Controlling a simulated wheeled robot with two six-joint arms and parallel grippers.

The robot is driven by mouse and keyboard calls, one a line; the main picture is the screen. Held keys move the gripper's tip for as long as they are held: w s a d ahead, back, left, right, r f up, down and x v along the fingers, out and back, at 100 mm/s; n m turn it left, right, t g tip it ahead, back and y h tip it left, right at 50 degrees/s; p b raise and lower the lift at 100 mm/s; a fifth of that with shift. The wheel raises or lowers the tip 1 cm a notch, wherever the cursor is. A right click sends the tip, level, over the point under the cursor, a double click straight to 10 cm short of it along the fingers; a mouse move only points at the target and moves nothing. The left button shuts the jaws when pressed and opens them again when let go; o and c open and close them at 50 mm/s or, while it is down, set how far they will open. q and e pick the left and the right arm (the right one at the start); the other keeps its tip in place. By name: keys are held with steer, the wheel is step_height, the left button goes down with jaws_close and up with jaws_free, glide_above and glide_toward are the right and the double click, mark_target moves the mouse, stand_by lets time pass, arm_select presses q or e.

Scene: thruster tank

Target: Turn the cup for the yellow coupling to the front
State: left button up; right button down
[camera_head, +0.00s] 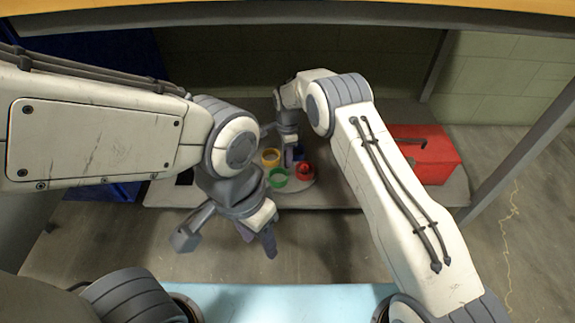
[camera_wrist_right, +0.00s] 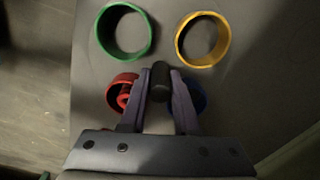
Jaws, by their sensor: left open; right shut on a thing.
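The yellow cup (camera_head: 270,157) is an open ring at the left rear of the group in the head view; the right wrist view shows it upper right (camera_wrist_right: 178,48). The green cup (camera_head: 277,178) is at the front left, the red cup (camera_head: 305,172) at the front right with a red piece inside. The blue cup (camera_head: 299,150) is partly hidden behind my right gripper (camera_head: 289,161). In the right wrist view my right gripper (camera_wrist_right: 160,92) is shut on a dark knob (camera_wrist_right: 160,73) amid the cups. My left gripper (camera_head: 257,240) is open and empty, in front of the shelf.
A red toolbox (camera_head: 425,155) stands on the grey shelf (camera_head: 335,195) at the right. A blue panel (camera_head: 105,193) is at the left, partly hidden by my left arm. Floor shows in front of the shelf, and a light blue surface (camera_head: 285,300) lies nearest.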

steer(key=shift+n+p, duration=0.55)
steer(key=shift+n, duration=1.15)
steer(key=shift+r+n+p, duration=0.1)
steer(key=shift+n+p, duration=0.5)
steer(key=shift+n, duration=1.1)
